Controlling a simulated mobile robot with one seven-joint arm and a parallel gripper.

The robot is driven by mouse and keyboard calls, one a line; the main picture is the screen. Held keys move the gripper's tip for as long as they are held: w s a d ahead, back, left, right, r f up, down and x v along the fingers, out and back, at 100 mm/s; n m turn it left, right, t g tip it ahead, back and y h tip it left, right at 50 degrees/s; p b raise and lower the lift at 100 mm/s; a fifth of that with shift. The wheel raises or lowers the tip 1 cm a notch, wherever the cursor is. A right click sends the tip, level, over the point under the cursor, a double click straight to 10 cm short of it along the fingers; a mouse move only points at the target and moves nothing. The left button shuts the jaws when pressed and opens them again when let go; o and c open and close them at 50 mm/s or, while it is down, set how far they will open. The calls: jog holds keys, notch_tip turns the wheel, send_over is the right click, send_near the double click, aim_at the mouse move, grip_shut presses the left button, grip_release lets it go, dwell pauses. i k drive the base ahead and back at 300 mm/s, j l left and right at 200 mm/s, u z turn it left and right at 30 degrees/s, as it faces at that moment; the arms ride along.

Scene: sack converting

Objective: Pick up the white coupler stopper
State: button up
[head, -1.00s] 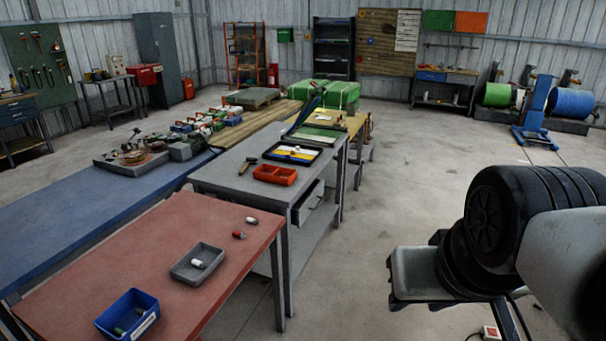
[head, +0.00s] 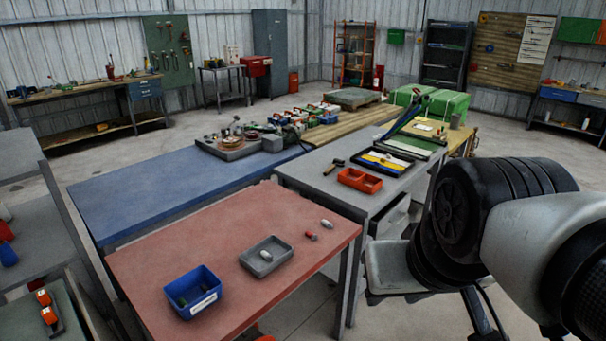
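Small white pieces that could be the white coupler stopper are on the red-topped table (head: 190,240). One white piece (head: 265,255) lies in the small grey tray (head: 285,262). Another pale piece (head: 327,224) lies on the bare tabletop near the table's far right corner, beside a small red piece (head: 312,237). From here I cannot tell which of them is the stopper. My arm fills the right side of the head view, but my gripper's fingers do not show.
A blue bin (head: 207,300) with dark green pieces stands near the red table's front edge. A grey table (head: 320,180) with an orange tray (head: 360,180) and a blue table (head: 150,200) adjoin behind. A grey shelf rack (head: 45,220) stands at left.

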aim_at(326, 222)
jog(key=i+l, duration=0.25)
jog(key=i, duration=0.2)
jog(key=i+l, duration=0.25)
jog(key=i, duration=0.2)
jog(key=i+l+u, duration=0.75)
jog(key=u, duration=0.85)
jog(key=j, duration=0.1)
